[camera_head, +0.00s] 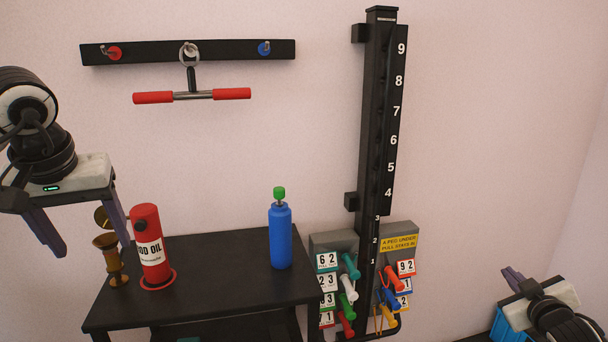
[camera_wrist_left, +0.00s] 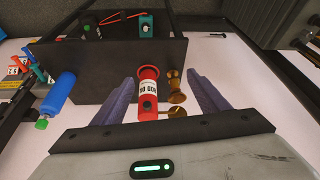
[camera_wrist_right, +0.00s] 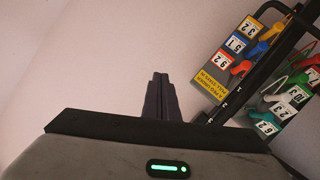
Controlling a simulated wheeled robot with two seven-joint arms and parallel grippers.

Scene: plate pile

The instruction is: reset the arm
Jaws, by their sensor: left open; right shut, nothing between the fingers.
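My left gripper (camera_head: 84,222) is at the left of the head view, above and left of the black table, open with nothing between its fingers. In the left wrist view its two purple-grey fingers (camera_wrist_left: 162,100) are spread wide, with the red oil can (camera_wrist_left: 149,72) showing beyond them. My right gripper (camera_head: 513,279) is low at the right of the head view, apart from the peg boards. In the right wrist view its fingers (camera_wrist_right: 160,84) are together and empty. The can (camera_head: 146,225) stands upright on the table.
The black table (camera_head: 215,292) also holds a brass goblet-like piece (camera_head: 109,262) and a blue bottle (camera_head: 281,238) with a green top. A numbered black post (camera_head: 374,130) with peg boards (camera_head: 400,242) stands right of it. A red-handled bar (camera_head: 190,95) hangs from a wall rack (camera_head: 225,49).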

